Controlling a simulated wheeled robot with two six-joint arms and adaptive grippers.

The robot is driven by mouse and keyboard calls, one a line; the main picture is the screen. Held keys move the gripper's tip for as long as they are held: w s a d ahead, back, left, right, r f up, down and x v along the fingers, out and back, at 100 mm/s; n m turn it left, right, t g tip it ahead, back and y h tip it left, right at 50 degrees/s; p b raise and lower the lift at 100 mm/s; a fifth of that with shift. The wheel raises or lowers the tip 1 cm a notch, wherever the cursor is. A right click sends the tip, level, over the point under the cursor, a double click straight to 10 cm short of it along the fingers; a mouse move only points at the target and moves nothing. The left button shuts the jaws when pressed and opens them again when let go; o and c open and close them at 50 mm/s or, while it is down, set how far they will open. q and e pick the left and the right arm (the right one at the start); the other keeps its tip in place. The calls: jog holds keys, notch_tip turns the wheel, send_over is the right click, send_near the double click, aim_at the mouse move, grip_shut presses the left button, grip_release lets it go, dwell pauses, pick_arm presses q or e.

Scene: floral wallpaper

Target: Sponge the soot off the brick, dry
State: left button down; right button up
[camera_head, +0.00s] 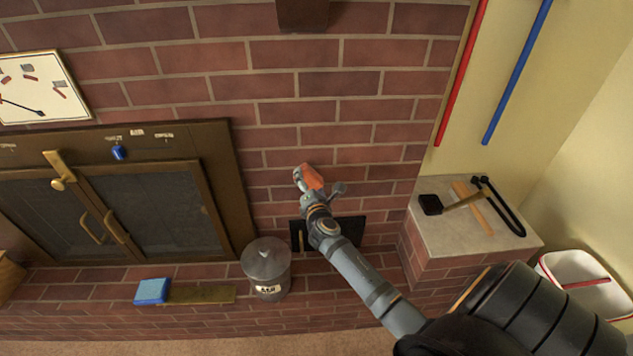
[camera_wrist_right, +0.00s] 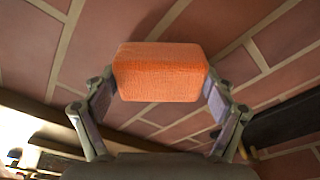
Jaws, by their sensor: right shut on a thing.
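My right gripper (camera_head: 316,186) is shut on an orange sponge (camera_head: 309,176) in front of the brick wall (camera_head: 340,110), right of the fireplace doors. In the right wrist view the orange sponge (camera_wrist_right: 160,72) sits between the two fingers, with bricks behind it. I cannot tell whether it touches the wall. No clear soot mark stands out on the bricks around it; some bricks are hidden by the gripper and arm. My left gripper is not in view.
A lidded ash can (camera_head: 266,268) stands on the hearth below my gripper, near a black wall panel (camera_head: 350,229). Brass-framed glass doors (camera_head: 150,214) are at left. A side ledge (camera_head: 438,209) holds a mallet (camera_head: 432,204) and black tongs (camera_head: 505,212). A white bin (camera_head: 610,300) is at right.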

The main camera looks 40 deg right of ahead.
jog(key=shift+a, duration=0.1)
jog(key=shift+a+f+p+v, duration=0.15)
jog(key=shift+v, duration=1.3)
jog(key=shift+a+f+p+v, duration=0.1)
jog(key=shift+p+v, duration=0.05)
jog(key=shift+v, duration=1.35)
jog(key=v, duration=0.2)
jog(key=shift+s+a, duration=0.3)
jog(key=shift+a, duration=0.1)
